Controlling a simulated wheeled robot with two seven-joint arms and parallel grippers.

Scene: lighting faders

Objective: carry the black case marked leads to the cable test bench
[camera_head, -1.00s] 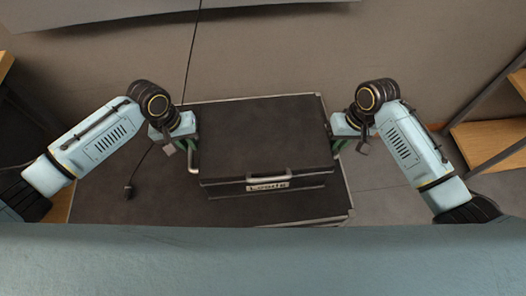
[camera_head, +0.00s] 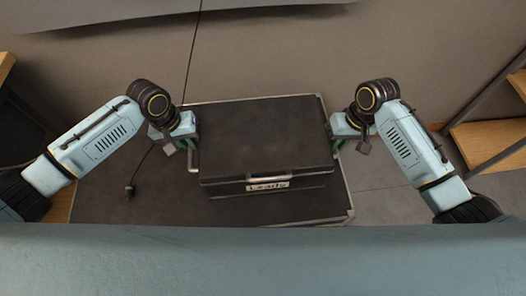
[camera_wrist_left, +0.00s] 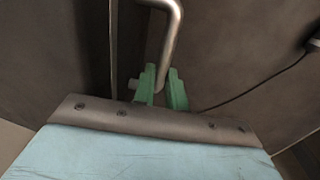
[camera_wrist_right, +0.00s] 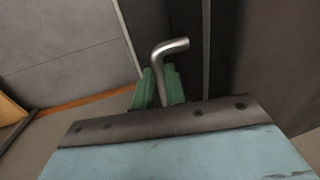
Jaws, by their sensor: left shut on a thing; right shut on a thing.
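The black case (camera_head: 262,140) marked "Leads" on its front label (camera_head: 268,186) is in the middle of the head view, lid shut, over a dark metal-edged top. My left gripper (camera_head: 189,146) is at its left side, and in the left wrist view its green fingers (camera_wrist_left: 163,88) are shut on a metal side handle (camera_wrist_left: 174,38). My right gripper (camera_head: 338,143) is at its right side, and in the right wrist view its green fingers (camera_wrist_right: 159,88) are shut on the other handle (camera_wrist_right: 168,47). I cannot tell whether the case touches the top.
The dark top (camera_head: 115,200) extends left of the case, with a black plug (camera_head: 129,191) and cable on it. Wooden shelving (camera_head: 490,140) stands at the right, and a wooden edge (camera_head: 5,66) shows at far left. A wall is behind. Grey floor shows between the top and right shelving.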

